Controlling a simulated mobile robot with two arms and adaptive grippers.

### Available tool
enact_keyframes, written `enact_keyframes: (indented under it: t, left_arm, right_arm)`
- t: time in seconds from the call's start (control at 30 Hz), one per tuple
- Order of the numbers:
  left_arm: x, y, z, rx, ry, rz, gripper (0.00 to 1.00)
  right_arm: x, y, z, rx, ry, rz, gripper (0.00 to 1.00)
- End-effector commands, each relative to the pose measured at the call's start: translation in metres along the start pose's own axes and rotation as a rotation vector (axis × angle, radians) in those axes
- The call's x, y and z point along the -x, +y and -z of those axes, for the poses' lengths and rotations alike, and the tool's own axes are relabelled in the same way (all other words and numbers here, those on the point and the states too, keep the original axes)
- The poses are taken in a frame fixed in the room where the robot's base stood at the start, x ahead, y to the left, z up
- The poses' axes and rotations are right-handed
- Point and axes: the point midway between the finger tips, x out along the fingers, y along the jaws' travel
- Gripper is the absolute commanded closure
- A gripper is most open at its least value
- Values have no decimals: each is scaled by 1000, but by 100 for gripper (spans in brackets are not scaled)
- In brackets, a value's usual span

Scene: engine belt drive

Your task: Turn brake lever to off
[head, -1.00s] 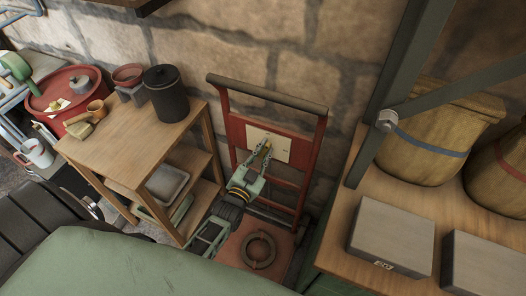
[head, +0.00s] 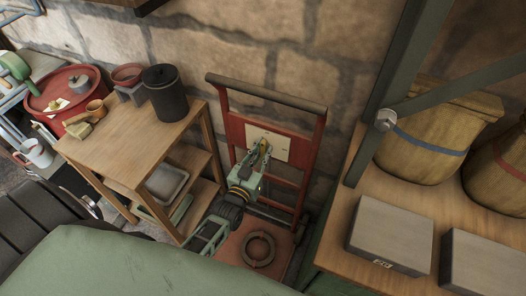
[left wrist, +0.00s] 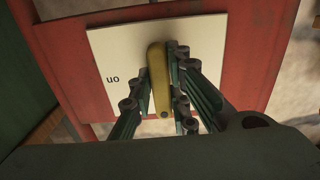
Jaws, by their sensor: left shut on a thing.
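The brake lever is a yellow bar (left wrist: 157,72) on a pale plate (left wrist: 112,62) fixed to a red upright frame. In the left wrist view it points up the picture, and dark lettering that looks like an upside-down "on" is to its left. In the head view the plate (head: 284,149) shows on the red hand-truck-like frame. My left gripper (head: 262,152) is at the plate, with its fingers (left wrist: 159,82) on both sides of the lever and shut on it. The fingers hide part of the lever in the head view. My right gripper is not in view.
A wooden shelf unit (head: 125,149) with a dark canister (head: 168,95) stands left of the red frame (head: 237,130). A wooden bench (head: 350,205) with grey boxes and baskets is to the right. A dark ring (head: 258,249) lies on the frame's red base.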

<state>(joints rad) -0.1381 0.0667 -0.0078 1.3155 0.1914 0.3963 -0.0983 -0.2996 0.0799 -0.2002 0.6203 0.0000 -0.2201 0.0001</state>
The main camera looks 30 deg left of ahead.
Motion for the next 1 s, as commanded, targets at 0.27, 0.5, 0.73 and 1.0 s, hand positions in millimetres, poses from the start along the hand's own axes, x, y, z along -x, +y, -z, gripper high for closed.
enact_keyframes:
  t: [0.27, 0.5, 0.73, 1.0]
  left_arm:
    - [0, -1, 0, 5, 0, 3, 76]
    - [0, 0, 0, 3, 0, 1, 66]
    - [3, 0, -1, 2, -1, 1, 66]
    - [48, 0, -2, 3, -5, 1, 66]
  right_arm:
    - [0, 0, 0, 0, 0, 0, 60]
    - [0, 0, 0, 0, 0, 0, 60]
    - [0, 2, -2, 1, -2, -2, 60]
    - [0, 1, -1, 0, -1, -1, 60]
